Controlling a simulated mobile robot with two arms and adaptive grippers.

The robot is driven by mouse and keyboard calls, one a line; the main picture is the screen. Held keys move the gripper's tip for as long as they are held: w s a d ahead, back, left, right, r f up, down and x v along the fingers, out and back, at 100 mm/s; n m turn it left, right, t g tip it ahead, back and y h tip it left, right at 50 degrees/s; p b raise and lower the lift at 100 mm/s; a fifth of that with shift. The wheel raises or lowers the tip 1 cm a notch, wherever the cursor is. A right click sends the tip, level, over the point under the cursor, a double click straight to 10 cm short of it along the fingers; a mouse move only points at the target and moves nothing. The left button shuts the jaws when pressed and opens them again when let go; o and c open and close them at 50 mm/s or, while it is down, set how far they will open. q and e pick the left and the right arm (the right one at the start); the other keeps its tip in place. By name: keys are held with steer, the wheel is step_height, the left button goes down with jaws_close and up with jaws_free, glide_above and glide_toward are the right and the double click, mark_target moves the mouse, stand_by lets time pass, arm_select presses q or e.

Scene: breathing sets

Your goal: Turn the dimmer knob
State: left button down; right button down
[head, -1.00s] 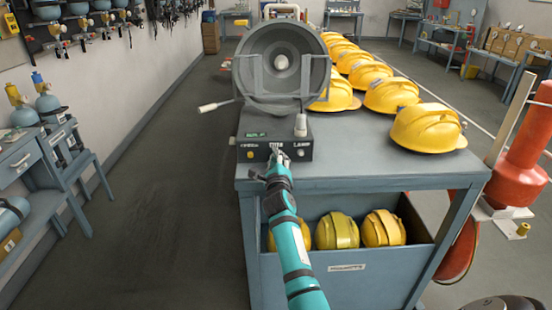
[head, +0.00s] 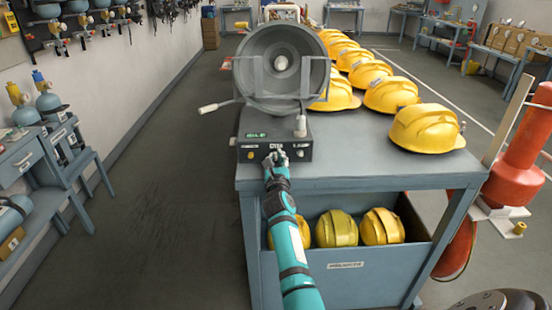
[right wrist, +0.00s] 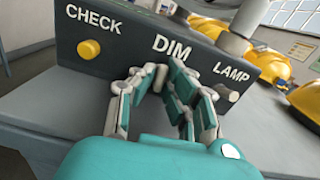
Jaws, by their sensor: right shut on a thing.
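The dark control box (head: 305,150) of a searchlight stands at the near left corner of the grey bench. Its front, also in the right wrist view (right wrist: 112,62), reads CHECK, DIM and LAMP. My right gripper (head: 276,157) is at the middle of this panel. In the right wrist view its fingers (right wrist: 166,74) are shut on the dimmer knob just below DIM. The fingers hide the knob, so its angle cannot be told. A yellow CHECK button (right wrist: 89,49) is left of the fingers and a grey LAMP control (right wrist: 228,92) is right of them. My left gripper is out of view.
The round grey searchlight (head: 281,65) rises above the box, with a handle (head: 220,105) sticking out left. Yellow helmets (head: 427,128) line the bench (head: 370,160) at right; more lie in a bin (head: 345,262) below. The floor at left (head: 150,200) is clear.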

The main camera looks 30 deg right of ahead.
steer(key=shift+f+m, duration=0.1)
steer(key=shift+m, duration=0.4)
steer(key=c, duration=1.4)
jaws_free()
steer(key=v, duration=1.2)
steer(key=shift+a, duration=0.1)
